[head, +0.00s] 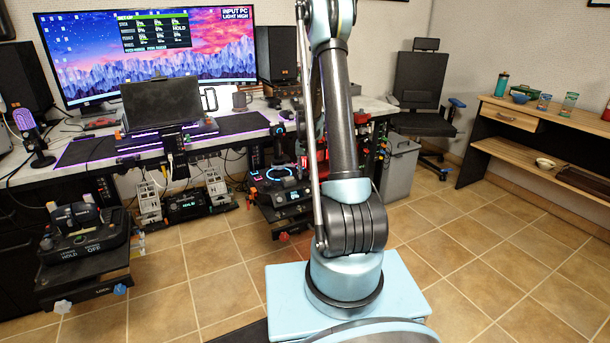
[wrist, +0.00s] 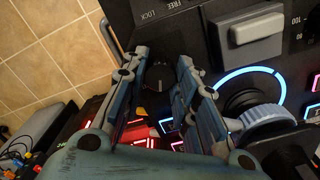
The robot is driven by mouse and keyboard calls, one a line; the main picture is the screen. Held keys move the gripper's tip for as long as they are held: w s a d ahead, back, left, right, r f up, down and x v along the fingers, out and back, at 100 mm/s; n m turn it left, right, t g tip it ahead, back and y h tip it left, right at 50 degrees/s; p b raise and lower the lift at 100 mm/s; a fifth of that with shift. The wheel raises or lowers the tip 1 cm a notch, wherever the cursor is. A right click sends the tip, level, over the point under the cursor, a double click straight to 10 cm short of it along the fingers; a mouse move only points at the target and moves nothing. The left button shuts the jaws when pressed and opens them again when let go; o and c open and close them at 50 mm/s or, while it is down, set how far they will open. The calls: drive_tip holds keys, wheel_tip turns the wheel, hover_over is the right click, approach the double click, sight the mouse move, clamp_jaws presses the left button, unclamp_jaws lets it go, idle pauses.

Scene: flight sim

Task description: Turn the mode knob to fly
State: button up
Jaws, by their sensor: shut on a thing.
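In the wrist view, a round dark knob (wrist: 158,76) sits on the black control panel (wrist: 182,28), between the fingers of my gripper (wrist: 162,60). My gripper is shut on this knob, one finger on each side of it. I take it to be the mode knob; its labels and pointer cannot be read. In the head view, the panel with a glowing blue ring (head: 280,173) stands in front of the desk, partly behind my arm. My gripper cannot be made out there.
In the wrist view, a grey lever block (wrist: 245,32) and a blue lit ring (wrist: 222,82) lie to the right of my fingers. In the head view, another control panel (head: 85,240) stands left. A monitor (head: 150,55) is on the desk (head: 60,185). The tiled floor on the right is clear.

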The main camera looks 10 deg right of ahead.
sight(306, 174)
drive_tip(key=n, duration=0.3)
drive_tip(key=shift+n, duration=2.2)
drive_tip(key=o, duration=0.8)
wheel_tip(306, 174, up, 12)
drive_tip(key=shift+f, duration=0.1)
